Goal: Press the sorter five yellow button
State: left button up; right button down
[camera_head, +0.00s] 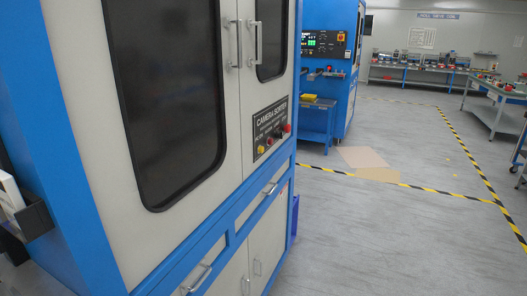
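A tall blue and off-white cabinet machine (85,120) fills the left half of the head view. A dark panel (270,126) on its front, near the right edge, carries white lettering that reads like "CAMERA SORTER"; I cannot make out a number. A yellow button (261,149) sits at the panel's lower left. Small dark controls (274,138) lie in the middle of the row, and a red button (287,128) is at its right end. Neither of my grippers is in view.
A second blue machine (349,70) with a lit control panel (323,43) stands behind, with a blue stand (317,120) before it. Workbenches (418,72) line the back and right. Grey floor (380,240) with yellow-black tape is open at right.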

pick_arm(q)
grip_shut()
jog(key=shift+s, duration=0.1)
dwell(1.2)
